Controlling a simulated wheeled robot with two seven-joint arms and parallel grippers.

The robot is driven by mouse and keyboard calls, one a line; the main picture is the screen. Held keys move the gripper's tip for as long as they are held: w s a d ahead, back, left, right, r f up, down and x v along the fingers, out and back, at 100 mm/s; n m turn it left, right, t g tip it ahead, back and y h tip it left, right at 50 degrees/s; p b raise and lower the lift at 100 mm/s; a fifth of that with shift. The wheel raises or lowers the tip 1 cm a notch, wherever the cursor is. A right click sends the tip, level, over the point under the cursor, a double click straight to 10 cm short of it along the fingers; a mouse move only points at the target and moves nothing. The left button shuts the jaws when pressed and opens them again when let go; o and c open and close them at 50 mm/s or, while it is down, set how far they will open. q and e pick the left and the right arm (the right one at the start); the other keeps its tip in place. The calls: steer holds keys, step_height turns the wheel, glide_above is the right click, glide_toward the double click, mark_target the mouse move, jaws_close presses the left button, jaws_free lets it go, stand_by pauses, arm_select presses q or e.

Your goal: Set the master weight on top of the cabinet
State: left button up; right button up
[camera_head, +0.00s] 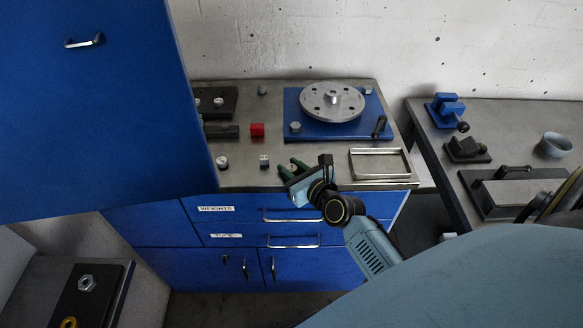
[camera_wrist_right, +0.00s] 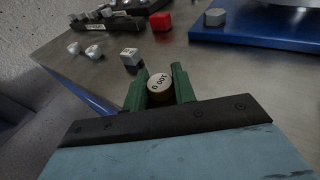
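A small round weight with a pale, marked top (camera_wrist_right: 159,84) sits between the green fingers of my right gripper (camera_wrist_right: 160,88). The fingers press close on both sides of it, and its lower part is hidden. In the head view my right gripper (camera_head: 291,170) is at the front edge of the metal top (camera_head: 235,178) of the blue cabinet (camera_head: 225,228). I cannot tell whether the weight touches the top. The cabinet front has labelled drawers with handles. My left gripper is not in view.
A red block (camera_head: 257,130), a small grey cube (camera_head: 264,161) and a small knob-like weight (camera_head: 222,162) stand nearby. A rotor disc (camera_head: 332,101) on a blue base is behind, and an empty tray (camera_head: 380,163) is right. A large blue panel (camera_head: 90,100) fills the left.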

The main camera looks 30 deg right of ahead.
steer(key=o, duration=0.4)
steer(key=shift+o, duration=0.2)
steer(key=shift+r, duration=0.2)
steer(key=s+r, duration=0.2)
steer(key=s, duration=0.9)
steer(key=shift+s+d+r+p, duration=0.15)
steer(key=shift+s+d+p, duration=0.15)
steer(key=shift+s+p, duration=0.1)
